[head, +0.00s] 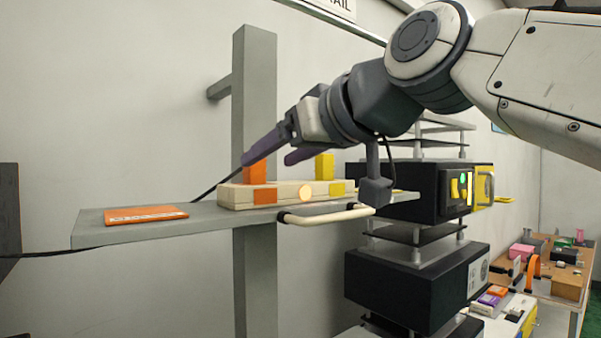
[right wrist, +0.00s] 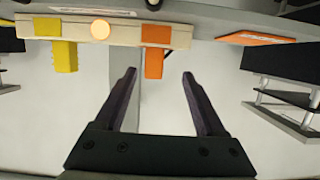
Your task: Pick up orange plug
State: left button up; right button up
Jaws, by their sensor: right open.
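The orange plug (head: 254,174) stands upright on a cream power strip (head: 285,195) on the grey shelf, above an orange square on the strip's front. My right gripper (head: 267,161) is open, its purple fingers reaching down at the plug's upper end. One finger covers part of the plug's top in the head view. In the right wrist view the orange plug (right wrist: 154,64) shows between the tips of my open right gripper (right wrist: 159,73), nearer the left finger. I cannot tell how far the tips are from it in depth. My left gripper is not in view.
A yellow plug (head: 324,167) stands on the strip's right end, with a round light between the two. A flat orange plate (head: 147,214) lies on the shelf (head: 100,232). A pale handle (head: 326,215) juts out in front. A black equipment rack (head: 410,190) stands at right.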

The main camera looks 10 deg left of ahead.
aim_at(259, 167)
jog(key=shift+p+x, duration=0.45)
jog(key=shift+x, duration=0.75)
jog(key=shift+w, duration=0.4)
jog(key=p+x, duration=0.3)
jog(key=x, duration=0.1)
jog(key=shift+w+a+p, duration=0.15)
jog(key=shift+w+p, duration=0.2)
jog(key=shift+w+a+f, duration=0.15)
jog(key=shift+w+a, duration=0.05)
jog(key=shift+a, duration=0.1)
grip_shut()
